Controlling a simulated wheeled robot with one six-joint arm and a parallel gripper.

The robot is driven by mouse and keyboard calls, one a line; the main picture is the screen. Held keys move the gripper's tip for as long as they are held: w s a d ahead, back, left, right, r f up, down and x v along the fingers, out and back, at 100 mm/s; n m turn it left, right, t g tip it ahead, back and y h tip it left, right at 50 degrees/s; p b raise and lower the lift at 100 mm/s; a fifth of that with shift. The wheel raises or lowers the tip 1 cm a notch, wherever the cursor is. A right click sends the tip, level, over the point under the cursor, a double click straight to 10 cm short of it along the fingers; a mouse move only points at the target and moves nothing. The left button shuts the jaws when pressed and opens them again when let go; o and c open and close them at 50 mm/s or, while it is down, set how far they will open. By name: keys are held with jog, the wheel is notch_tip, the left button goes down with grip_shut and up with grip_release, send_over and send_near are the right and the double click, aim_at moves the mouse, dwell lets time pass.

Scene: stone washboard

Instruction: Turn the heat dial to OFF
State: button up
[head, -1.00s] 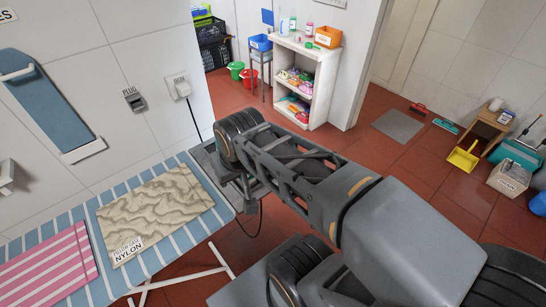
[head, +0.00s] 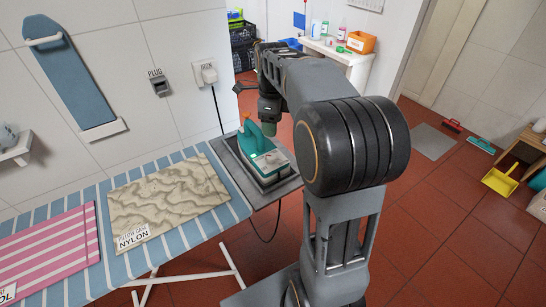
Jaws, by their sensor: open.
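A teal and white iron (head: 266,160) rests on a grey stand plate (head: 234,166) at the right end of the ironing board. Its heat dial is too small to make out in the head view. My gripper (head: 269,124) points down just above the iron, at its far side. The jaws are open and empty, and their tips are small and partly lost against the iron. I cannot tell whether they touch it. My arm covers the area to the right of the iron.
The striped ironing board (head: 230,200) carries a beige nylon pillowcase (head: 165,205) and a pink striped cloth (head: 50,250). A cord (head: 217,108) runs from the wall plug (head: 208,73) towards the iron. A white shelf (head: 345,58) stands behind.

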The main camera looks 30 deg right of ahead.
aim_at(272, 156)
notch_tip(272, 156, down, 13)
jog(key=shift+r+b, duration=0.1)
jog(key=shift+b, duration=0.2)
jog(key=shift+c, duration=0.2)
jog(key=c, duration=0.9)
jog(key=shift+n, duration=0.8)
jog(key=o, duration=0.9)
jog(key=shift+o, duration=0.2)
notch_tip(272, 156, up, 14)
jog(key=p, duration=0.1)
